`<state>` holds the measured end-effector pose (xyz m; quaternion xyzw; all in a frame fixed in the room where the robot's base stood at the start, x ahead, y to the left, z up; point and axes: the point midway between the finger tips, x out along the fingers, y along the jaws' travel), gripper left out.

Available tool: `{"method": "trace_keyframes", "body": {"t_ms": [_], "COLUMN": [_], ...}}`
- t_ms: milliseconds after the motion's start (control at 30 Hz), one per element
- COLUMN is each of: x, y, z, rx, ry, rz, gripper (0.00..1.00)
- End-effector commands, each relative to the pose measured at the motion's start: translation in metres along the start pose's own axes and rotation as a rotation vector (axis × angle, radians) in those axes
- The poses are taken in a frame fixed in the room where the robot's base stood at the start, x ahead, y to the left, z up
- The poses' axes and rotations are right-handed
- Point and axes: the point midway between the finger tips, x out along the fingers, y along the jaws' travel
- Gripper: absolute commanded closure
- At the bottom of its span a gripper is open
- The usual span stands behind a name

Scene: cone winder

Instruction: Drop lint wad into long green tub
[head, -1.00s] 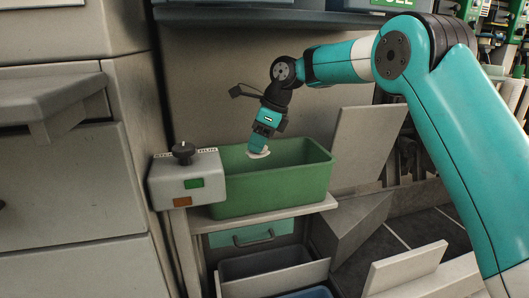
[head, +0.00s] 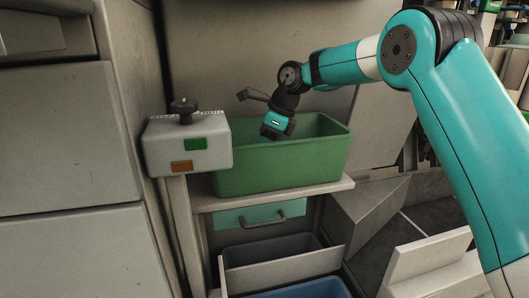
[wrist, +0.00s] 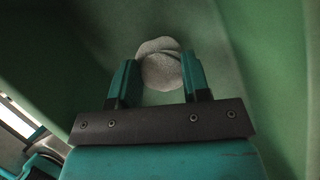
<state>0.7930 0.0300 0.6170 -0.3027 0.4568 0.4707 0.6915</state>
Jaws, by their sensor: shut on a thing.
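The long green tub (head: 285,168) stands on a shelf at the middle of the head view. My gripper (head: 268,137) reaches down inside the tub, its fingertips hidden behind the front wall. In the wrist view my gripper (wrist: 158,78) is shut on the lint wad (wrist: 160,66), a pale grey, rounded, creased lump that sticks out past the fingertips. Green tub walls (wrist: 245,50) surround it there. I cannot tell whether the wad touches the tub floor. The wad is hidden in the head view.
Below the shelf (head: 325,190) are a teal drawer (head: 260,215) and open bins (head: 272,255). A grey panel rises behind.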

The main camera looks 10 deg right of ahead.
Motion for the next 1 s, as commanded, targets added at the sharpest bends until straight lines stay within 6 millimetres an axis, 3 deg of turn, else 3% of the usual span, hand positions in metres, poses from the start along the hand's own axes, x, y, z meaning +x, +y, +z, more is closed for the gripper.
{"method": "trace_keyframes", "body": {"t_ms": [733, 767, 833, 867, 1000], "x": [0.012, 0.012, 0.012, 0.012, 0.012], "y": [0.001, 0.001, 0.001, 0.001, 0.001], "z": [-0.003, -0.003, -0.003, -0.003, -0.003], "rx": [-0.002, -0.002, -0.002, -0.002, -0.002], "ry": [-0.001, 0.000, 0.000, 0.000, 0.000], "rz": [-0.001, -0.001, -0.001, 0.000, -0.001], "gripper": [0.78, 0.52, 0.36, 0.30, 0.30]}}
